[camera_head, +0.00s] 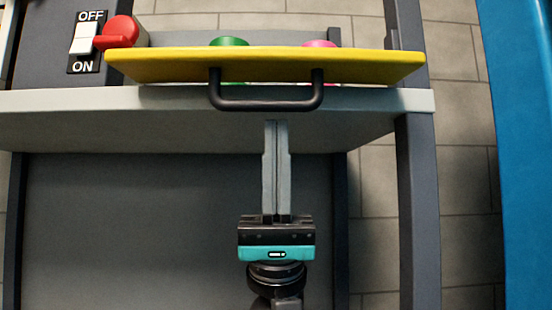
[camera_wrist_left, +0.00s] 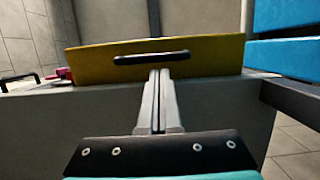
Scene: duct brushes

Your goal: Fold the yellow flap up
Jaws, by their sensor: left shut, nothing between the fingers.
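The yellow flap (camera_head: 170,68) lies along the front edge of the grey workbench (camera_head: 60,103) in the head view, with a black bar handle (camera_head: 265,104) on its near side. The flap (camera_wrist_left: 100,66) and its handle (camera_wrist_left: 150,58) also show in the left wrist view. My left gripper (camera_head: 276,124) is shut and empty. Its fingertips point at the handle from below and in front in the head view. In the left wrist view the fingertips (camera_wrist_left: 159,72) are just under the handle; I cannot tell whether they touch it. My right gripper is not in view.
Behind the flap, a green top (camera_head: 229,41) and a pink top (camera_head: 319,43) show partly. A red knob (camera_head: 121,31) and a white ON/OFF switch (camera_head: 85,38) are at the back left. A blue panel (camera_head: 520,150) stands at the right.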

